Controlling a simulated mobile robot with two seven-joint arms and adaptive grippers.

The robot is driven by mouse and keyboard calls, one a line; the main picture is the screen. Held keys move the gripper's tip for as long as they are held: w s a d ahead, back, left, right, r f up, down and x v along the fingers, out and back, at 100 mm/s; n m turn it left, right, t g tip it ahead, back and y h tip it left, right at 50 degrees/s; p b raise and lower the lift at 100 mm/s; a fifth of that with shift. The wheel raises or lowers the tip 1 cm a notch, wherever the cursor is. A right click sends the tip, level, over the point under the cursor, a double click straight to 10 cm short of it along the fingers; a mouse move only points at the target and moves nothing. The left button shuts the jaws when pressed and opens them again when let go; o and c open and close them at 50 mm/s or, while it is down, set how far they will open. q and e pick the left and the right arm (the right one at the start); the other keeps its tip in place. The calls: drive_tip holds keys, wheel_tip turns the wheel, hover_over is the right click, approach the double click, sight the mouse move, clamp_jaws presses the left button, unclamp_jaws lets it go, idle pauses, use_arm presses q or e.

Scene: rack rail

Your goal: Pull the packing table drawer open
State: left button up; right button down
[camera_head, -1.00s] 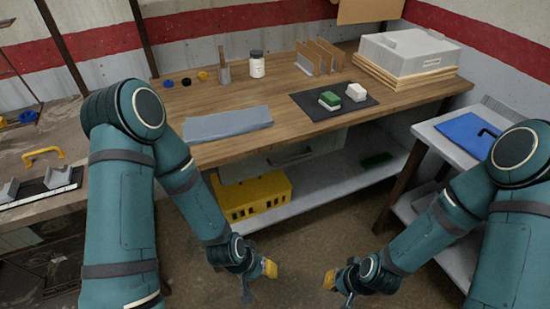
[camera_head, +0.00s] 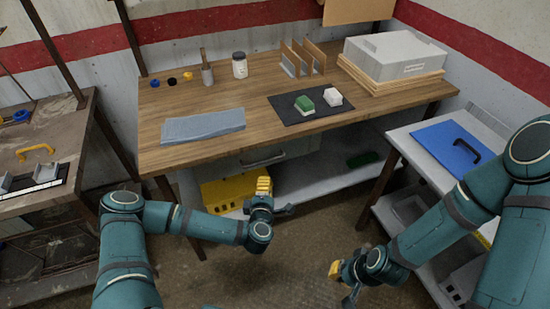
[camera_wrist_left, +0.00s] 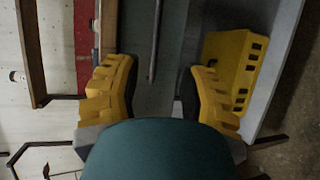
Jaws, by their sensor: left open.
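The packing table (camera_head: 235,115) has a light grey drawer (camera_head: 290,149) under its wooden top, with a bar handle (camera_head: 263,160). The drawer looks shut. My left gripper (camera_head: 264,186) is just in front of and below the handle in the head view, apart from it. In the left wrist view the open yellow fingers (camera_wrist_left: 158,85) frame the drawer front, and the dark handle bar (camera_wrist_left: 155,42) lies ahead between them. Nothing is between the fingers. My right gripper (camera_head: 338,272) hangs low over the floor, right of the left one; its jaw opening is unclear.
A yellow crate (camera_head: 222,194) stands on the lower shelf (camera_head: 325,180), close behind my left gripper; it also shows in the left wrist view (camera_wrist_left: 228,62). A side cart with a blue panel (camera_head: 445,145) stands at right, a workbench (camera_head: 70,140) at left. Open floor lies ahead.

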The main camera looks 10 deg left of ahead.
sight(266, 162)
use_arm(q)
drive_tip(key=shift+n+y, duration=0.3)
drive_tip(key=x, duration=0.4)
drive_tip(key=b+x, duration=0.1)
drive_tip(key=x, duration=0.4)
drive_tip(key=b+x, duration=0.1)
drive_tip(key=x, duration=0.4)
drive_tip(key=shift+a+r, duration=0.2)
drive_tip(key=shift+a, duration=0.2)
clamp_jaws()
